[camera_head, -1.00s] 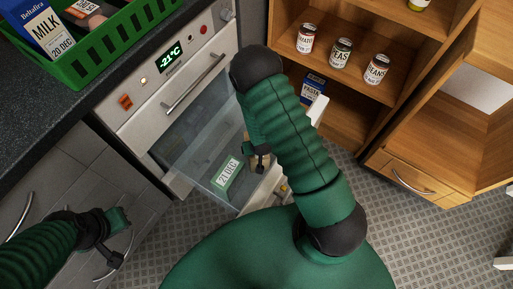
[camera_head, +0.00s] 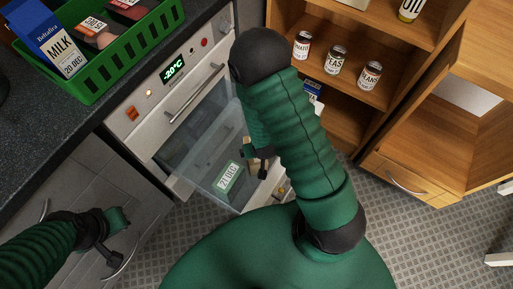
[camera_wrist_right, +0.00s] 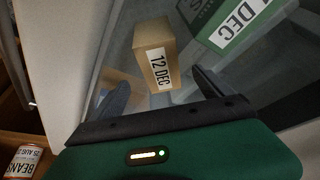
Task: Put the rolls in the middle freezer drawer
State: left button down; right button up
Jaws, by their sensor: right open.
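The freezer (camera_head: 165,95) is white, with a panel reading -20°C. A clear-fronted drawer (camera_head: 190,150) stands open below its handle; I cannot tell which drawer level it is. A green box (camera_head: 230,177) with a DEC date label lies in it. It also shows in the right wrist view (camera_wrist_right: 235,25). There, a brown box (camera_wrist_right: 152,45) labelled 12 DEC lies just beyond and between the fingers of my open right gripper (camera_wrist_right: 160,92). No name is readable on it, so I cannot tell if it is the rolls. My left gripper (camera_head: 116,238) hangs at lower left, apart from the drawer.
A green crate (camera_head: 100,78) on the dark counter holds a milk carton (camera_head: 55,38) and packs. Wooden shelves at right hold several cans, including beans (camera_head: 369,76). My right arm hides part of the drawer area. Tiled floor (camera_head: 400,240) is clear at lower right.

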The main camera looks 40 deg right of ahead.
jog(key=s+a+r+n+y, duration=0.1)
jog(key=s+a+r+n, duration=0.1)
jog(key=r, duration=0.7)
jog(key=s+a+r+n+g, duration=0.1)
jog(key=a+r, duration=0.3)
jog(key=r, duration=0.5)
jog(key=shift+s+a+r+n+y, duration=0.15)
jog(key=shift+s+a+n+y, duration=0.2)
jog(key=shift+s+n, duration=0.3)
